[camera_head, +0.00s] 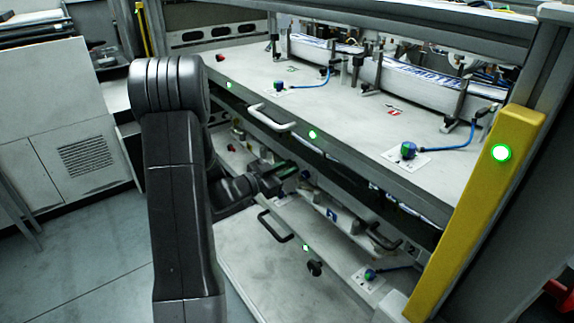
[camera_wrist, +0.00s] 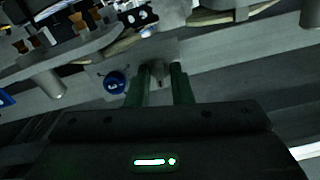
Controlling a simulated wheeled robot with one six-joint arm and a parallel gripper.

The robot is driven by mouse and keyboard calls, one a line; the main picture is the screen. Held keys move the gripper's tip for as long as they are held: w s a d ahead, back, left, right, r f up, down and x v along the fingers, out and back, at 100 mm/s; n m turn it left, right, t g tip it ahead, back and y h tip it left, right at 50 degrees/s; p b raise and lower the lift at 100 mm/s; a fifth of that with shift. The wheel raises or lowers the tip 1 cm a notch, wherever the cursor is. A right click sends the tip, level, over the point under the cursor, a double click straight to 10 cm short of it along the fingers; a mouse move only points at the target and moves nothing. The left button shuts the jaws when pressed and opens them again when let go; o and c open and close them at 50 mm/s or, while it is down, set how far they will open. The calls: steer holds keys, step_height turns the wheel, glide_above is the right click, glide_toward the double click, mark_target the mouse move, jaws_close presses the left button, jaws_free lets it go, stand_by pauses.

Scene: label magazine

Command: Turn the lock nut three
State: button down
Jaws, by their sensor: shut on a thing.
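In the wrist view, the two green fingers of my gripper (camera_wrist: 163,84) are shut on a small grey lock nut (camera_wrist: 158,70), which shows between their tips. The nut sits on a pale plate; no number on it can be read. In the head view, my gripper (camera_head: 293,172) reaches in under the upper shelf, at the lower level of the machine. The nut cannot be made out there.
A blue knob (camera_wrist: 115,83) is close to the left of the fingers in the wrist view. The upper shelf (camera_head: 345,112) with its handle (camera_head: 270,116) overhangs my gripper. A lower drawer handle (camera_head: 273,227) and a yellow post (camera_head: 478,205) stand nearer.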

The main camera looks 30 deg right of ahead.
steer(key=shift+n+p, duration=0.5)
steer(key=shift+n, duration=0.6)
steer(key=shift+f, duration=0.1)
steer(key=c, duration=1.6)
jaws_free()
steer(key=shift+o, duration=0.2)
steer(key=shift+a, duration=0.1)
steer(key=s+a+b, duration=0.1)
steer(key=a+b, duration=0.1)
steer(key=a, duration=1.1)
steer(key=shift+a, duration=0.35)
steer(key=shift+s+d, duration=0.1)
steer(key=shift+d, duration=0.05)
